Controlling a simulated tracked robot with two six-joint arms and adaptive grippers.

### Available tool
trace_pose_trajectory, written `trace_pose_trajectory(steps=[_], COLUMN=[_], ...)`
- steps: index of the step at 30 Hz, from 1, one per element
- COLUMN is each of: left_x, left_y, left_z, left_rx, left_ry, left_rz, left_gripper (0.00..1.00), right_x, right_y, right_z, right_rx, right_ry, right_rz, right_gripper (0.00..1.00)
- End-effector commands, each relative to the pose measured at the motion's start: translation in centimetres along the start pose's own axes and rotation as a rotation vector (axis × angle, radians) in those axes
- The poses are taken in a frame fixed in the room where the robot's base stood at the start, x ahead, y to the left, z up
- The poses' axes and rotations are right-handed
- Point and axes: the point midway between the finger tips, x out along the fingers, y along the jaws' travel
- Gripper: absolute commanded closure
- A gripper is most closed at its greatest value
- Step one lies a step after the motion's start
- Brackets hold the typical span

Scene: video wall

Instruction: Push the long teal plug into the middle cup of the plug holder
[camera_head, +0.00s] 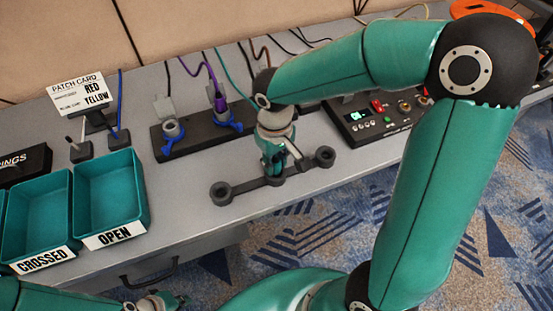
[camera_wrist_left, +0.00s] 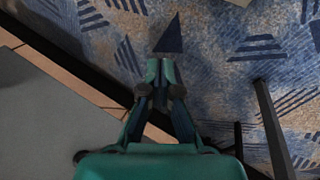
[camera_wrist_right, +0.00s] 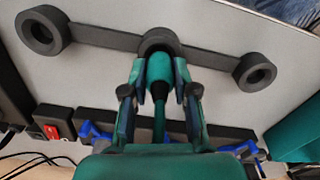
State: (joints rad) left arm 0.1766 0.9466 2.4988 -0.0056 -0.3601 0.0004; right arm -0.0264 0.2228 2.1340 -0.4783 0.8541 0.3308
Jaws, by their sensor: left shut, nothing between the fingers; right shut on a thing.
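The dark plug holder is a bar with a cup at each end and one in the middle; in the head view its left cup (camera_head: 221,193) and right cup (camera_head: 325,156) show empty. My right gripper (camera_head: 273,168) covers the middle cup there. In the right wrist view the middle cup (camera_wrist_right: 157,38) lies straight beyond the fingertips. My right gripper (camera_wrist_right: 160,68) is shut on the long teal plug (camera_wrist_right: 160,85), whose end meets or overlaps the cup; how deep it sits I cannot tell. My left gripper (camera_head: 165,302) is shut and empty, low by the table's front; its wrist view shows it over carpet (camera_wrist_left: 160,75).
Behind the holder stands a dark socket strip (camera_head: 200,130) with blue-handled plugs and cables. A control box (camera_head: 375,118) with buttons is at right. Teal bins marked CROSSED (camera_head: 38,215) and OPEN (camera_head: 108,195) stand at left. The table front edge is close to the holder.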

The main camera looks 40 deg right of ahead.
Motion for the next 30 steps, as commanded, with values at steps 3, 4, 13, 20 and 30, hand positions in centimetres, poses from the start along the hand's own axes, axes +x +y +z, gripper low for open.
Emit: trace_pose_trajectory(steps=[3,4,13,20,30], left_x=[0.34,0.35,0.30,0.30,0.26], left_y=[-0.12,-0.13,-0.11,-0.11,-0.10], left_z=[0.00,0.00,0.00,0.00,-0.01], left_rx=[0.000,0.000,0.000,0.000,0.000], left_ry=[0.000,0.000,0.000,0.000,0.000], left_rz=[0.000,0.000,0.000,0.000,0.000], left_gripper=[1.00,1.00,1.00,1.00,1.00], right_x=[0.35,0.37,0.32,0.32,0.18], right_y=[0.00,0.00,-0.01,-0.01,-0.01], right_z=[-0.01,-0.01,-0.01,-0.01,-0.02], right_rx=[0.000,0.000,0.000,0.000,0.000], right_ry=[0.000,0.000,0.000,0.000,0.001], right_rz=[0.000,0.000,0.000,0.000,0.000], right_gripper=[1.00,1.00,1.00,0.43,0.43])
